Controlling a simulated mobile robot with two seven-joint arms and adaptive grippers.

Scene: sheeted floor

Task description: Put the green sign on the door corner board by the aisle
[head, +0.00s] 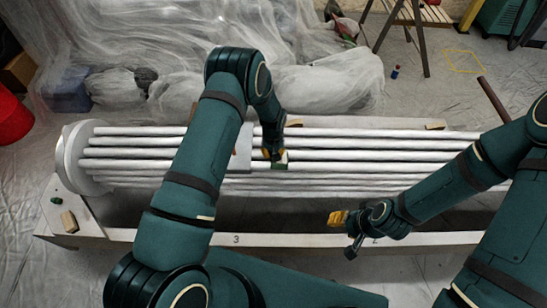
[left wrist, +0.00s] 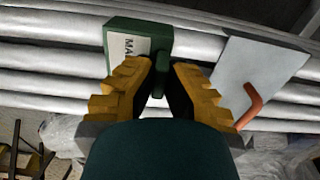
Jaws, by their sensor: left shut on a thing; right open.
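The green sign (left wrist: 112,45) is a small dark green block with a white lettered label. In the left wrist view its green knob sits between the yellow fingers of my left gripper (left wrist: 158,88), which is shut on it. In the head view the sign (head: 280,165) is small, under my left gripper (head: 271,154), over the white pipes. I cannot tell whether it touches them. My right gripper (head: 338,218) is open and empty above the front of the frame. I cannot tell which surface is the door corner board.
A grey panel (left wrist: 262,65) with an orange hook (left wrist: 252,105) lies on the pipes (head: 350,146) beside the sign. The pale frame's front beam (head: 280,239) bears numbers. Its left end holds a wooden block (head: 69,221) and a small green piece (head: 56,200). Plastic sheeting lies behind.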

